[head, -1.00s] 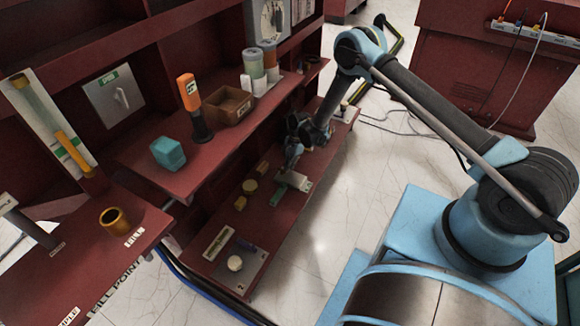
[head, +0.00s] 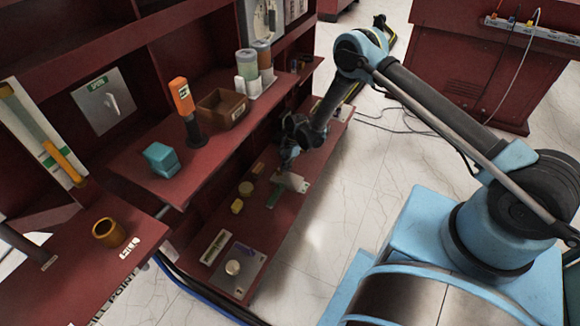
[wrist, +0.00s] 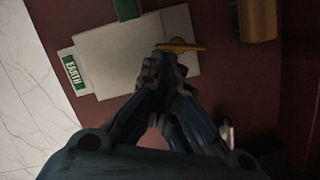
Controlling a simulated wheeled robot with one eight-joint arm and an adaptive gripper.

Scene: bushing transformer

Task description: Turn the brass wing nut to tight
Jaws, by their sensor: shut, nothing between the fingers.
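The brass wing nut (wrist: 181,46) shows in the wrist view as a thin yellow bar over a pale plate (wrist: 112,62) with a green EARTH label (wrist: 74,72). My gripper (wrist: 165,62) is shut and empty. Its fingertips are just below the brass bar in the picture, overlapping its lower edge; I cannot tell whether they touch it. The fingers hide part of the plate and what is under the bar. In the head view my gripper (head: 287,161) is low over the lower shelf, beside the pale plate (head: 294,182). The wing nut is too small to make out there.
A green piece (wrist: 127,9) adjoins the plate's top edge. A brown-yellow block (wrist: 257,20) stands to its right. Yellow pieces (head: 246,188) and a panel with a pale round knob (head: 232,267) are on the same shelf. The upper shelf (head: 215,148) overhangs nearby.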

